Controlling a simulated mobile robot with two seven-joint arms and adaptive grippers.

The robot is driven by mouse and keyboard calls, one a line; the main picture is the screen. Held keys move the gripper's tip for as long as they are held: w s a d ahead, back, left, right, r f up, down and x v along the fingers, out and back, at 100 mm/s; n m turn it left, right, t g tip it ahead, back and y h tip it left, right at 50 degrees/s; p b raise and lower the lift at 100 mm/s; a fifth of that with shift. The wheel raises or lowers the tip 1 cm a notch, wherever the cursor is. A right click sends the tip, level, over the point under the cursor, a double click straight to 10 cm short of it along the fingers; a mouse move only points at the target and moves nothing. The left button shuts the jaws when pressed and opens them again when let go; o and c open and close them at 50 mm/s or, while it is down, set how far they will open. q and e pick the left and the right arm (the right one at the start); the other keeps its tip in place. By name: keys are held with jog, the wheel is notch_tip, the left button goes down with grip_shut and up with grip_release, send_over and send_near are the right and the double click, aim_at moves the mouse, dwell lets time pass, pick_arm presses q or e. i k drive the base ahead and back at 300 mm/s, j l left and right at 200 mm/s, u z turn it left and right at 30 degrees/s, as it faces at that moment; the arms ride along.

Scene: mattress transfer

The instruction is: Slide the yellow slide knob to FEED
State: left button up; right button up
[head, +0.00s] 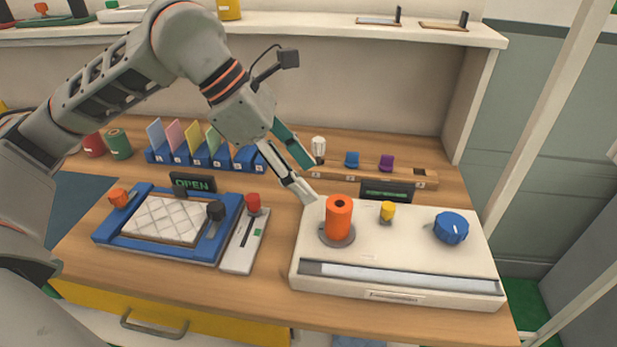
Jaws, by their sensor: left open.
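The yellow slide knob (387,210) stands on top of the white machine (400,250), between an orange cylinder (339,220) and a blue dial (451,228). A small dark sign (387,192) stands behind the knob; its text is too small to read. My left gripper (310,181) is open and empty, with its fingers apart near the machine's back left corner. It is left of the knob, apart from it. My right gripper is not in view.
A blue frame (105,233) with a quilted pad and an OPEN sign lies left, beside a grey slider unit (240,262) with a red knob. Behind stand a blue card rack (183,158) and a wooden peg strip (402,177). A shelf (330,33) runs above.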

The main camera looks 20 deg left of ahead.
aim_at(388, 210)
jog(key=k, duration=1)
